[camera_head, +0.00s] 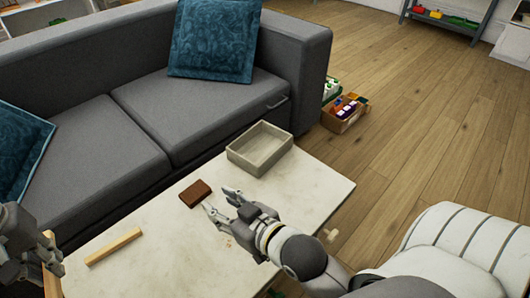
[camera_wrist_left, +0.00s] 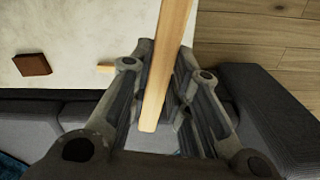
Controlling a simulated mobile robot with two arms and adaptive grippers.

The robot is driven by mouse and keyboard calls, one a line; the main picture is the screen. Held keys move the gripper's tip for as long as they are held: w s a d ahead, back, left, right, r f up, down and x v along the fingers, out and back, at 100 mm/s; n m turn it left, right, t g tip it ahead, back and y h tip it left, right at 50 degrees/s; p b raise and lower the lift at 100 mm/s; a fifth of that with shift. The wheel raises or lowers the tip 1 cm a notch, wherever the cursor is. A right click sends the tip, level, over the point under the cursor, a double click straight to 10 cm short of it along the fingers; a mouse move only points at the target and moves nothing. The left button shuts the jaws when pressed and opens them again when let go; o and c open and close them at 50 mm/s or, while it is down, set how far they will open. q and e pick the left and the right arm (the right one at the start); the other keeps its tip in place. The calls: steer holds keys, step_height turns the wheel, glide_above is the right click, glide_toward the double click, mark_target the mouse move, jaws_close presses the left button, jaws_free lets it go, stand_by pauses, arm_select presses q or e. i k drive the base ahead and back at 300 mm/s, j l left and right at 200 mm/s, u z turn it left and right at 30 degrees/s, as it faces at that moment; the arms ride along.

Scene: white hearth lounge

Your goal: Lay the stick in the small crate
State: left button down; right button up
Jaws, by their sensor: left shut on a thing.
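My left gripper (camera_head: 48,265) is at the left edge of the head view, shut on a light wooden stick (camera_head: 51,282). In the left wrist view this held stick (camera_wrist_left: 166,65) runs lengthwise between the fingers (camera_wrist_left: 160,100). A second pale stick (camera_head: 113,246) lies flat on the table to the right of that gripper. The small crate (camera_head: 247,162), grey-beige and open-topped, stands at the table's back edge and looks empty. My right gripper (camera_head: 219,199) is open and empty over the table, in front of the crate.
A brown block (camera_head: 195,193) lies on the pale table (camera_head: 165,255) close to my right gripper's fingertips. A grey sofa (camera_head: 110,140) with blue cushions stands behind the table. A box of coloured things (camera_head: 344,122) is on the wooden floor. The table's middle front is clear.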

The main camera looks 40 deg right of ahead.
mark_target(267, 155)
steer(key=k+l+u, duration=0.1)
steer(key=l, duration=0.35)
steer(key=k+l+u, duration=0.1)
steer(key=l, duration=0.3)
steer(key=k+l+u, duration=0.1)
steer(key=k+l, duration=0.2)
steer(key=l, duration=0.15)
steer(key=k+l+u, duration=0.1)
steer(key=l, duration=0.3)
steer(key=i+l+u, duration=0.25)
steer(key=l, duration=0.85)
steer(key=l+u, duration=0.3)
steer(key=l, duration=0.75)
